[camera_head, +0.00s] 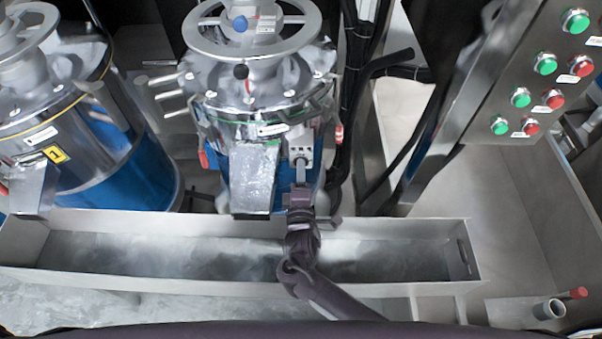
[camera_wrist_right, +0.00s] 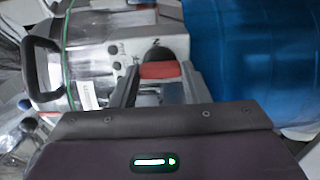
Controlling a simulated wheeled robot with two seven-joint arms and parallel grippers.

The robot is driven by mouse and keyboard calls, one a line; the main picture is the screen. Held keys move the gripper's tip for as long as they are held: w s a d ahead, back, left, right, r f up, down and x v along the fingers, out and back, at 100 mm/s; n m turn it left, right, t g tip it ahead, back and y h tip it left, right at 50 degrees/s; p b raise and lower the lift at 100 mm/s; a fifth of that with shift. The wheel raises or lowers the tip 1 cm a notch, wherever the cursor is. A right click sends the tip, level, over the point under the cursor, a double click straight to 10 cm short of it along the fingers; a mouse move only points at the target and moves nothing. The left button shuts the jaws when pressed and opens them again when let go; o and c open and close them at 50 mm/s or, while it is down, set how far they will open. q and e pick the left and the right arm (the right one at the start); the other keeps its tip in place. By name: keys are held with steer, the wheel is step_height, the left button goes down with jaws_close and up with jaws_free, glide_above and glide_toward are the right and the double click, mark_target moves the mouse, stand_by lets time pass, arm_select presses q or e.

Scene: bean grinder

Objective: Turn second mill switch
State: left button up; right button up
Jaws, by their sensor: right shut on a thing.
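The second mill (camera_head: 228,115), a steel drum with a blue lower part and a handwheel on top, stands at the middle back in the head view. A small grey switch box (camera_head: 301,139) is on its front right. My right gripper (camera_head: 300,166) reaches up to this box from below. In the right wrist view, a switch knob with a red and black face (camera_wrist_right: 160,70) sits between the two fingers of my right gripper (camera_wrist_right: 159,82), which is shut on it. In the head view the knob is hidden by the gripper. My left gripper is not in view.
Another mill with a yellow "1" label (camera_head: 56,154) stands at the left. A long metal trough (camera_head: 130,283) runs below both mills, under my right arm. A panel (camera_head: 490,75) with several green and red buttons is at the right. Black cables hang beside the second mill.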

stand_by(0.4)
steer(key=o, duration=1)
steer(key=shift+s, duration=0.15)
steer(key=s, duration=0.7)
steer(key=shift+s+b, duration=0.3)
steer(key=shift+f, duration=0.1)
